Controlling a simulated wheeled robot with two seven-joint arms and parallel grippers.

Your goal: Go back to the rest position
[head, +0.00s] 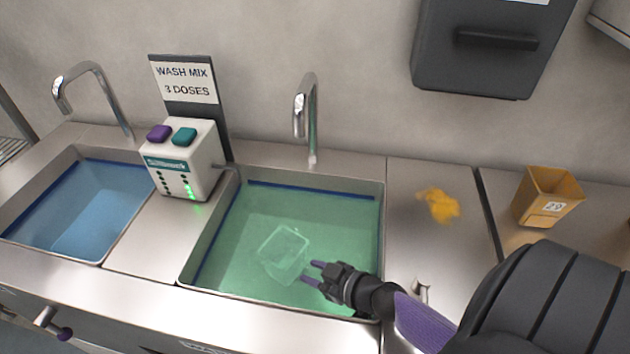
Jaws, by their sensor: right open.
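My right gripper (315,273) reaches in from the lower right over the right basin (383,215) of green liquid. Its two purple fingers are apart, with nothing visible between them. A clear, box-like container (283,246) is in the green liquid just left of the fingertips. I cannot tell whether it floats or lies under the surface, or whether a fingertip touches it. My left gripper is not in view.
A dispenser (183,160) with purple and teal buttons stands between the right basin and a blue-filled left basin (100,262). Two taps rise behind. A yellow cloth-like lump (439,204) and an amber tub (547,197) sit right. A dark wall box (490,65) hangs above.

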